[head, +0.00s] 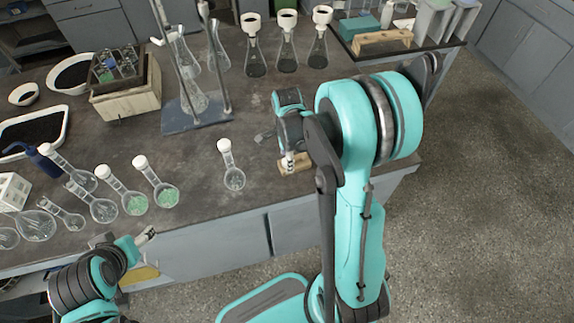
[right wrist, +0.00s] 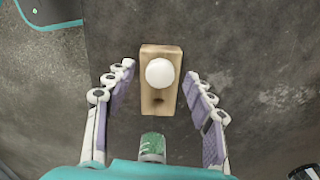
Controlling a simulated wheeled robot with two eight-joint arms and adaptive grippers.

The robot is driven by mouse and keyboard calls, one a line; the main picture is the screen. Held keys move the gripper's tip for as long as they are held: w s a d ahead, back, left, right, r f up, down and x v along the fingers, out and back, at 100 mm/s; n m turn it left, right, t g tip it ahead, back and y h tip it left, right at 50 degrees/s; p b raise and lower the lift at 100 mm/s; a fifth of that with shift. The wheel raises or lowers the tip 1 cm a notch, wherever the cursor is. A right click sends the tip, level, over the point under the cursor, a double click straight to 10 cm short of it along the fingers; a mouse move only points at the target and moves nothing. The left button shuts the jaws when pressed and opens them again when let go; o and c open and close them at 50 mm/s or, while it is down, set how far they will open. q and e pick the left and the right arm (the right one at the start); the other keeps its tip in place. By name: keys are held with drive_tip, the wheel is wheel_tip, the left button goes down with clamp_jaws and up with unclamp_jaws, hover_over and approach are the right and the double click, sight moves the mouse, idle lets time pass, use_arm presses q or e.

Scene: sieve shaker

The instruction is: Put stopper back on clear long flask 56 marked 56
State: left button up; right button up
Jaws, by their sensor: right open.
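A white round stopper (right wrist: 159,73) sits on a small wooden block (right wrist: 161,105) in the right wrist view. My right gripper (right wrist: 160,70) is open, with a finger on each side of the block and stopper, apart from both. In the head view my right gripper (head: 289,160) hangs over the wooden block (head: 300,164) near the bench's front edge. Long-necked clear flasks stand at the left; one (head: 103,211) shows no stopper. The number 56 cannot be read on any flask. My left gripper (head: 146,236) is by the bench's front edge; its jaws are unclear.
A blue-based stand (head: 196,118) and dark-filled flasks (head: 287,60) with white funnels are behind. The bench between the lone flask and the block is mostly clear.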

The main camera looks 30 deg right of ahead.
drive_tip(key=shift+f, duration=0.3)
drive_tip(key=shift+r, duration=0.1)
drive_tip(key=c, duration=0.9)
drive_tip(key=shift+r, duration=0.1)
drive_tip(key=shift+c, duration=0.2)
drive_tip(key=shift+r, duration=0.25)
wheel_tip(320, 180, up, 4)
drive_tip(key=shift+r+p, duration=0.1)
drive_tip(key=shift+p, duration=1.15)
drive_tip(key=s+d+r+p, duration=0.3)
drive_tip(key=s+r, duration=0.3)
drive_tip(key=s, duration=0.5)
drive_tip(key=shift+d, duration=0.3)
